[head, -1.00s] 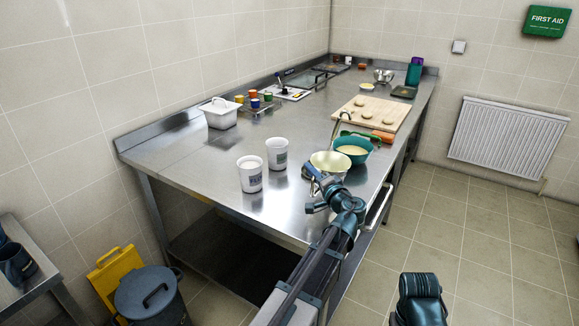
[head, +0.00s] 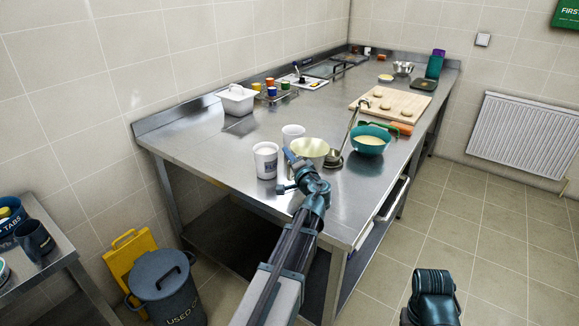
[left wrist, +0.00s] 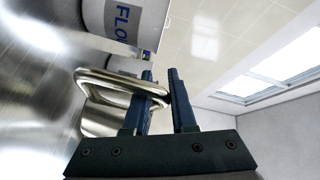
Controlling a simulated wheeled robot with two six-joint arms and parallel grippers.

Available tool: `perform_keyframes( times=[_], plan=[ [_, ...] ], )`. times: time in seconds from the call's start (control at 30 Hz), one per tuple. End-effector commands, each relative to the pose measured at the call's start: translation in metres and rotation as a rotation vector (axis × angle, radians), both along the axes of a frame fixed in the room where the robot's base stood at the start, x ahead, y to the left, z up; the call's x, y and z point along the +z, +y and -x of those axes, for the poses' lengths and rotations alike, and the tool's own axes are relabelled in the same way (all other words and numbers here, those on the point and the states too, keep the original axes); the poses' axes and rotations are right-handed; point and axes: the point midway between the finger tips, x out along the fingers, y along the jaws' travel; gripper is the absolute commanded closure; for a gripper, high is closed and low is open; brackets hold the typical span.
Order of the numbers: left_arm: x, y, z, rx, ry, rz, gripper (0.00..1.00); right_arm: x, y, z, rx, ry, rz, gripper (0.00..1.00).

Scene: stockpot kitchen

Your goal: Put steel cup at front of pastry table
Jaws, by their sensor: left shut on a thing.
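The steel cup (head: 309,148) with a pale yellow inside is over the near part of the steel pastry table (head: 210,143). My left gripper (head: 293,160) is at its near left side. In the left wrist view my left gripper (left wrist: 162,78) is shut on the cup's shiny loop handle (left wrist: 95,78). I cannot tell whether the cup's base touches the table. My right gripper is out of view; only part of my right arm shows at the lower right.
Two white cups (head: 265,162) stand left of the steel cup, the rear one very close. A ladle (head: 334,159) and a teal bowl (head: 369,145) are to its right. A board with dough rounds (head: 388,104) lies farther back. The table's left middle is clear.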

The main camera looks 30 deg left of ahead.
Motion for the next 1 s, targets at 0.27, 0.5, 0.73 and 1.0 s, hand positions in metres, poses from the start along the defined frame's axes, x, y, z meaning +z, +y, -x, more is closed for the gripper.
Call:
perform_keyframes(
  times=[0.27, 0.5, 0.73, 1.0],
  plan=[
    [-0.032, -0.002, -0.001, -0.002, 0.0, 0.0, 1.0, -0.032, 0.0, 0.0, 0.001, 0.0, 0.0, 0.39],
    [-0.03, -0.002, -0.001, -0.002, 0.0, 0.0, 1.0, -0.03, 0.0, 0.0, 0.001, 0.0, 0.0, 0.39],
    [-0.031, -0.002, -0.001, -0.002, 0.0, 0.0, 0.46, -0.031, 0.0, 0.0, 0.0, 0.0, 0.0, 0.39],
    [-0.03, -0.002, -0.001, -0.001, 0.0, 0.0, 0.46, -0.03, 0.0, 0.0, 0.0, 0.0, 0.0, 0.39]
  ],
)
